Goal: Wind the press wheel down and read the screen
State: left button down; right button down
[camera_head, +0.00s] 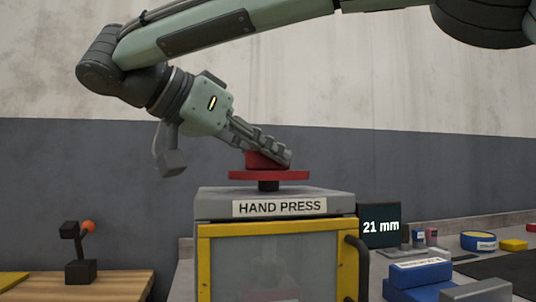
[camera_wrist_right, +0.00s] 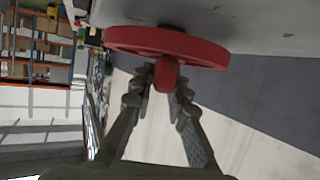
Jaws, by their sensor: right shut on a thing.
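The hand press (camera_head: 210,215) is a grey-topped box with a yellow frame and a clear front, labelled "HAND PRESS". Its red press wheel (camera_head: 290,175) lies flat on a short dark shaft on top. My right gripper (camera_head: 275,156) reaches down from the upper left and is shut on the wheel's red knob (camera_wrist_right: 167,76). In the right wrist view the wheel (camera_wrist_right: 165,42) fills the top, with a finger on each side of the knob. The screen (camera_head: 380,226), right of the press, reads "21 mm". My left gripper is not in view.
A dark handle (camera_head: 357,265) is on the press's right side. Blue boxes (camera_head: 421,272), a blue-and-yellow roll (camera_head: 478,241) and a yellow block (camera_head: 513,245) lie to the right. A small dark stand with an orange ball (camera_head: 88,227) is on a wooden table at left.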

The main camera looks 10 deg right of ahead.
jog(key=shift+f, duration=0.2)
jog(key=c, duration=1.6)
grip_release()
jog(key=shift+o, duration=0.6)
jog(key=shift+r, duration=0.1)
